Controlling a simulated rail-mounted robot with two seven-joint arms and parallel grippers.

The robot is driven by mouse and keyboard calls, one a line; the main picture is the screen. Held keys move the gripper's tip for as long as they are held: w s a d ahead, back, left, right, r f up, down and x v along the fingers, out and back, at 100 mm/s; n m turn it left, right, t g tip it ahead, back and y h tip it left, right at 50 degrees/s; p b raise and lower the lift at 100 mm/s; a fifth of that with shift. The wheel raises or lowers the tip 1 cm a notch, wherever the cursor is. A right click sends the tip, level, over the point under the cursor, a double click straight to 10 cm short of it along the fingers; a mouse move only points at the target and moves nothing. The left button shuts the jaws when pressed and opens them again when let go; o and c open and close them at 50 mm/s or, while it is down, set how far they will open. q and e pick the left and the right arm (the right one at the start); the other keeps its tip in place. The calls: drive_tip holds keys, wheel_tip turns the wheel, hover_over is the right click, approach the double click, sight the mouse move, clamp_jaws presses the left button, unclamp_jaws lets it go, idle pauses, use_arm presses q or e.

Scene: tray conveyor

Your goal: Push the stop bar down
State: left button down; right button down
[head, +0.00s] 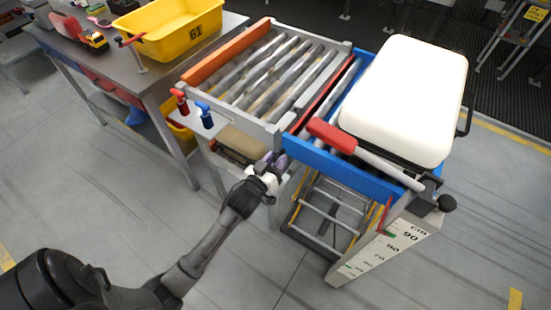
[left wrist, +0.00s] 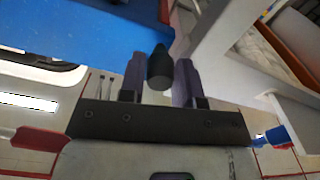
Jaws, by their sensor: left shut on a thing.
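A red bar (head: 318,108) lies across the gap between the grey roller conveyor (head: 283,128) and the blue-framed cart (head: 340,172); I take it for the stop bar, and its exact height cannot be told. My left gripper (head: 276,160) is at the conveyor's near corner, just below and left of the blue frame. In the left wrist view, its two fingers (left wrist: 158,72) are shut on a dark rounded knob (left wrist: 158,60). In the head view the gripper hides this knob. My right gripper is not in view.
A white tray-like box (head: 405,95) sits on the cart's rollers, with a red-gripped lever (head: 330,135) in front. Red (head: 179,101) and blue (head: 204,114) handles stand left of my gripper. A steel table (head: 120,75) carries a yellow bin (head: 180,35). The floor in front is clear.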

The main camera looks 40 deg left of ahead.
use_arm(q)
drive_tip(key=shift+f, duration=1.15)
drive_tip(key=c, duration=0.8)
unclamp_jaws()
drive_tip(key=shift+r, duration=0.1)
drive_tip(key=shift+s, duration=0.15)
drive_tip(key=s+p, duration=0.1)
drive_tip(key=s, duration=0.3)
drive_tip(key=s+d+p, duration=0.1)
drive_tip(key=s, duration=0.4)
drive_tip(key=s+d, duration=0.1)
drive_tip(key=s, duration=0.3)
drive_tip(key=shift+s+p, duration=0.2)
drive_tip(key=shift+p, duration=0.2)
